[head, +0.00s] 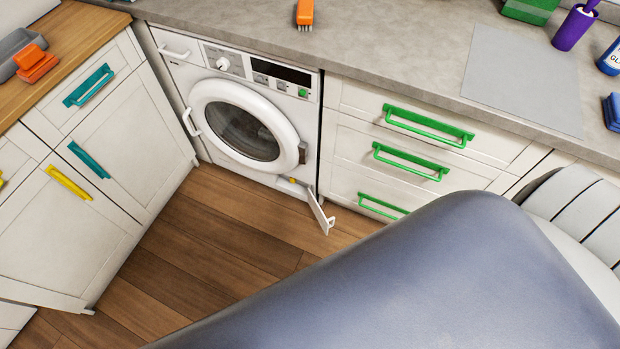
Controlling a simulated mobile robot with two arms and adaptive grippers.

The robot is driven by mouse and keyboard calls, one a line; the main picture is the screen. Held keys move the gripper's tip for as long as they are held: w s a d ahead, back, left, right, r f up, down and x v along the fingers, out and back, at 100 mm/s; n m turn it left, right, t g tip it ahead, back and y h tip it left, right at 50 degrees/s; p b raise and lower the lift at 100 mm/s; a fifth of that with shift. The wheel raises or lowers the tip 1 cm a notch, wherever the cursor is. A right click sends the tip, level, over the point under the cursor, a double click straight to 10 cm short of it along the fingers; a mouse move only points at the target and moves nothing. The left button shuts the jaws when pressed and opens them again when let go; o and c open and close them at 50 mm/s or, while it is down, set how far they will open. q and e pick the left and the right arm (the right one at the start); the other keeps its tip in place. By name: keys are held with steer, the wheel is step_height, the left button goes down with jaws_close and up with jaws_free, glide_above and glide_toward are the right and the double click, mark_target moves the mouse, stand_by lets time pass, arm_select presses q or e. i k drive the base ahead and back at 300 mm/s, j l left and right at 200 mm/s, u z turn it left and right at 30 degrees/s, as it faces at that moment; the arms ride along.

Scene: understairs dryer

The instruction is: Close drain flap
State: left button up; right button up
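The drain flap (319,211) is a small white panel at the lower right corner of the white dryer (192,78). It stands open, swung outward from the dryer's base, with a small handle on its outer face. A small yellow part (292,180) shows at the opening beside it. The dryer's round door (246,126) looks shut. A large blue-grey padded shape fills the lower right of the head view and hides the floor there. Neither of my grippers shows in the head view.
Drawers with green handles (428,124) stand right of the dryer. Cabinets with teal and yellow handles (89,159) stand at the left. The wooden floor (215,245) before the dryer is clear. An orange brush (305,13) lies on the grey counter (400,45).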

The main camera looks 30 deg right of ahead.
mark_target(324, 222)
steer(key=k+l+u, duration=0.35)
steer(key=k+l, duration=0.3)
steer(key=l, duration=0.3)
steer(key=k+l+u, duration=0.4)
steer(key=k+l, duration=1.65)
steer(key=i+j, duration=0.15)
steer(key=j, duration=0.15)
steer(key=i+j+z, duration=0.1)
steer(key=j, duration=0.2)
steer(key=i+j, duration=0.2)
steer(key=j, duration=0.15)
steer(key=i+j+z, duration=0.2)
steer(key=i+j, duration=0.15)
steer(key=i+j+z, duration=0.15)
steer(key=i+j, duration=0.25)
steer(key=i+j+z, duration=0.2)
steer(key=j, duration=0.35)
steer(key=i+j+z, duration=0.15)
steer(key=i+j, duration=0.25)
steer(key=j, duration=0.1)
